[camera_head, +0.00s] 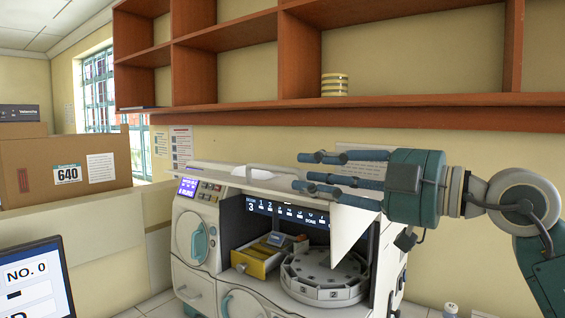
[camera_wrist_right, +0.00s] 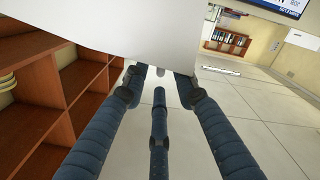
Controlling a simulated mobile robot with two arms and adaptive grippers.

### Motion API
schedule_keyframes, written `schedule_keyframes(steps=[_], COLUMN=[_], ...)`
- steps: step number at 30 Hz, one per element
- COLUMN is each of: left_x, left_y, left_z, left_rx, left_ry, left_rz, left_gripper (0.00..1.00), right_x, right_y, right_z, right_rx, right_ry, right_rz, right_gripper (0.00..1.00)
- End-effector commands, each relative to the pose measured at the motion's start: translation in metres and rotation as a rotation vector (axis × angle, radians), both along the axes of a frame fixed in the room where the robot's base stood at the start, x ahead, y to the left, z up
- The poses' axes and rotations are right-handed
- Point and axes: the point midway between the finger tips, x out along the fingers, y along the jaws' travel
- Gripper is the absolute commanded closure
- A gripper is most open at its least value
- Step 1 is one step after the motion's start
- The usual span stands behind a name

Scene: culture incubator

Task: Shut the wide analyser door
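The white analyser (camera_head: 205,215) stands on the counter with its wide door (camera_head: 262,184) raised. The door sticks out over the open bay, and its triangular side panel (camera_head: 349,229) hangs at the right. My right gripper (camera_head: 308,172) is at the door's upper right, fingers spread and pointing left, with nothing held between them. In the right wrist view a white panel (camera_wrist_right: 120,25), seemingly the door, lies close to the fingertips (camera_wrist_right: 160,85). I cannot tell whether they touch it. My left gripper is not in view.
A round numbered carousel (camera_head: 325,275) and a yellow holder (camera_head: 255,258) sit inside the bay. Brown wooden shelves (camera_head: 400,110) hang above. A cardboard box (camera_head: 65,165) and a monitor (camera_head: 35,280) are at the left. A small bottle (camera_head: 450,310) stands at the right.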

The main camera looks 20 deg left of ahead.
Motion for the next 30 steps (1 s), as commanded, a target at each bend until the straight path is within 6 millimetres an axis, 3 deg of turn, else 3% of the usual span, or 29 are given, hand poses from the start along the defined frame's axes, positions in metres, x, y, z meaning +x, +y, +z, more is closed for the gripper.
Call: schedule_keyframes(steps=[3, 9, 22, 23, 27, 30], left_x=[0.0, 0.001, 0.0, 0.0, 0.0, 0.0], left_y=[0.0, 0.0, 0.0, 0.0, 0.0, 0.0], left_z=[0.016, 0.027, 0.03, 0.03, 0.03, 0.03], left_rx=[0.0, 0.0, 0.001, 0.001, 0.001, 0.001], left_ry=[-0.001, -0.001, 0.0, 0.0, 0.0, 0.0], left_rz=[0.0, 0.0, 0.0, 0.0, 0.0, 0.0], left_gripper=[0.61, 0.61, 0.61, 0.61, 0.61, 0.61], right_x=[0.008, 0.019, 0.023, 0.023, 0.023, 0.023], right_y=[0.024, 0.051, 0.062, 0.062, 0.062, 0.062], right_z=[0.005, 0.003, 0.0, 0.0, 0.0, 0.0], right_rx=[0.0, 0.002, 0.002, 0.002, 0.002, 0.002], right_ry=[0.002, 0.002, -0.002, -0.002, -0.002, -0.002], right_rz=[0.004, 0.002, 0.001, 0.001, 0.001, 0.001], right_gripper=[0.72, 0.72, 0.72, 0.74, 1.0, 1.0])
